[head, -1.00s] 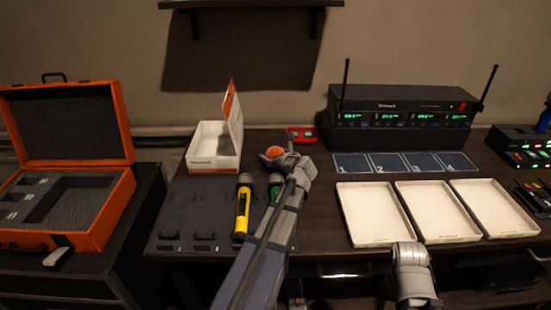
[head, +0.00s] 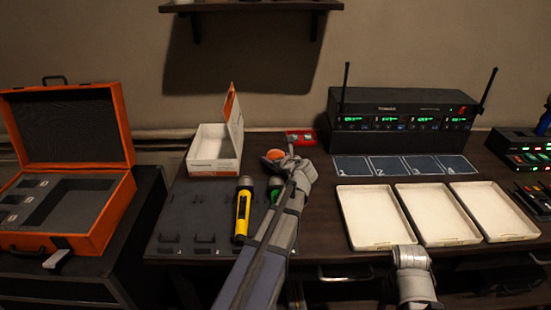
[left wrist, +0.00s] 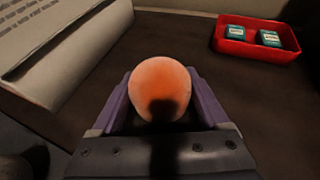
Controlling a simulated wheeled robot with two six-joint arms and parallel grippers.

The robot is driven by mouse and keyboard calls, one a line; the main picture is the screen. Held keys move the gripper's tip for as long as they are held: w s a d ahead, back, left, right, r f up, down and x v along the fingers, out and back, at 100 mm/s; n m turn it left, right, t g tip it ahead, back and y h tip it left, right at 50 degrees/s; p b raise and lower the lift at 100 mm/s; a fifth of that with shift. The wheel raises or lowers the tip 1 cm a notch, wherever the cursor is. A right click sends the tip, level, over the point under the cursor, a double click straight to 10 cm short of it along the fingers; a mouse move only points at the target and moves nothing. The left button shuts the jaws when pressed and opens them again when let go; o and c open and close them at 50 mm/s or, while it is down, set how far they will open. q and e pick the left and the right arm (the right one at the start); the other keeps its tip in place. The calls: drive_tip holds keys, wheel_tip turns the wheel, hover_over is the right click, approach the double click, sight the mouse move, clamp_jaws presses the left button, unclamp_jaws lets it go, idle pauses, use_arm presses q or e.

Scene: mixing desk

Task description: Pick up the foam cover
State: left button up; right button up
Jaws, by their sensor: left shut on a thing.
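The foam cover is an orange ball-like piece (left wrist: 160,88) between the fingers of my left gripper (left wrist: 160,100) in the left wrist view. In the head view the orange foam cover (head: 274,155) shows at the tip of my left gripper (head: 279,158), right of the white box. The left gripper is shut on it. Whether the cover still touches the desk is hard to tell. My right arm (head: 412,270) shows at the bottom edge in front of the trays. Its fingertips cannot be made out.
An open white box (head: 213,165) stands left of the gripper. A red tray with small batteries (left wrist: 258,42) lies behind it. A yellow microphone (head: 242,212) and a green one (head: 275,186) lie on a dark mat (head: 190,225). White trays (head: 375,243) fill the right.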

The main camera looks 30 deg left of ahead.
sight(275, 150)
use_arm(q)
wheel_tip(275, 150, up, 10)
drive_tip(key=p, duration=1)
drive_tip(key=shift+r, duration=0.15)
